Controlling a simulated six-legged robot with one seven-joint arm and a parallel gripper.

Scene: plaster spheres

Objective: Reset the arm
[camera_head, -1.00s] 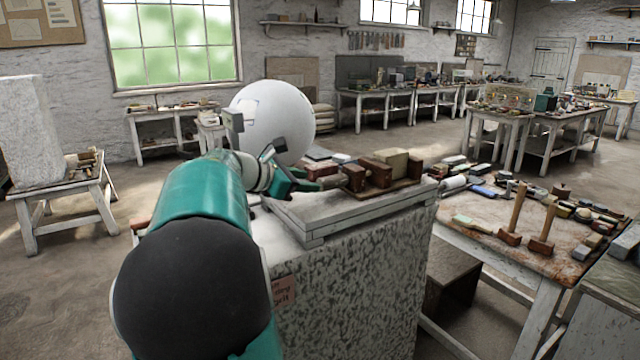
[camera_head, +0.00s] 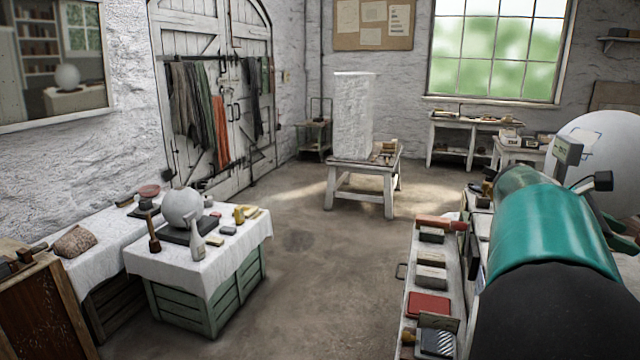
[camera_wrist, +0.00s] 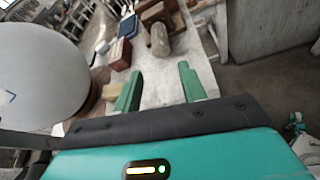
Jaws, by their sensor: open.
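My gripper (camera_wrist: 160,88) is open in the wrist view, with two green fingers apart and nothing between them. Past the fingertips is a pale work surface with wooden and stone blocks (camera_wrist: 158,40) on it. A large white plaster sphere (camera_wrist: 38,70) fills the left of the wrist view, beside the gripper. In the head view the sphere (camera_head: 608,140) stands at the right edge, partly behind my teal arm (camera_head: 555,228).
A narrow shelf with small blocks (camera_head: 430,275) runs close along my arm's left side. A cloth-covered table (camera_head: 150,262) with a smaller plaster sphere (camera_head: 183,207) stands at left. A stone block (camera_head: 352,115) sits on a stool. The floor between (camera_head: 300,270) is clear.

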